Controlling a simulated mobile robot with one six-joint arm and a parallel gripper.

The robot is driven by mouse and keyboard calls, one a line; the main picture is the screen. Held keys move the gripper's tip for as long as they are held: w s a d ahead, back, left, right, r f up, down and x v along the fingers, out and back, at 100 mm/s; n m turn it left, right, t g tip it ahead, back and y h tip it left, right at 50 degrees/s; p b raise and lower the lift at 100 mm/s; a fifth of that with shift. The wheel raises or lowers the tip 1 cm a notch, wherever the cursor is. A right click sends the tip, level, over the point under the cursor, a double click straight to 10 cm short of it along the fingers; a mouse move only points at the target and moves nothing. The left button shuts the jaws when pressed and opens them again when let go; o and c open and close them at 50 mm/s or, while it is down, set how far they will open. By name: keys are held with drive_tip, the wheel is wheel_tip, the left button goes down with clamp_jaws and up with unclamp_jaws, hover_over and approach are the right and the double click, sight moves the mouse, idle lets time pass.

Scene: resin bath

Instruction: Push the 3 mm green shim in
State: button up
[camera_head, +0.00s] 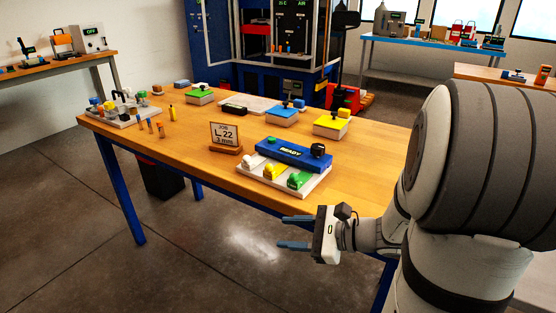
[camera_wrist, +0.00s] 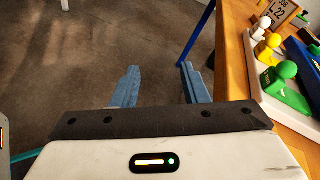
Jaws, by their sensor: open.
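The green shim (camera_head: 299,180) sits at the right front of a white base, to the right of a yellow shim (camera_head: 274,172) and a white one (camera_head: 249,163). Behind them on the base is a blue block (camera_head: 293,154) labelled READY with a black knob. In the wrist view the green shim (camera_wrist: 287,90) with its round knob is at the right edge. My gripper (camera_head: 283,231) is open and empty, off the table's front edge, in front of the shims and apart from them. Whether the green shim is partly inserted I cannot tell.
A sign (camera_head: 225,137) reading JOB L 22 3 mm stands left of the blue block. Yellow, blue and green-topped boxes (camera_head: 331,124) stand behind. A rack with coloured knobs (camera_head: 122,110) is at the table's left. The table's right front is clear.

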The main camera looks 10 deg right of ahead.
sight(297, 179)
drive_tip(key=w+d+r+m+t+h, duration=0.1)
drive_tip(key=d+m+t, duration=0.1)
drive_tip(key=d, duration=0.1)
drive_tip(key=w+d+r+m+t+h+p, duration=0.1)
drive_tip(key=w+d+m+t, duration=0.1)
drive_tip(key=d+m+t, duration=0.1)
drive_tip(key=w+d+r+m+t+h, duration=0.1)
drive_tip(key=d+r+m+t, duration=0.1)
drive_tip(key=d, duration=0.2)
drive_tip(key=shift+w+d+m, duration=0.15)
drive_tip(key=shift+d+m, duration=0.1)
drive_tip(key=shift+m, duration=0.05)
drive_tip(key=x, duration=1.2)
drive_tip(key=shift+w+d, duration=0.1)
drive_tip(key=shift+d, duration=0.05)
drive_tip(key=shift+c, duration=0.2)
drive_tip(key=shift+t, duration=0.3)
clamp_jaws()
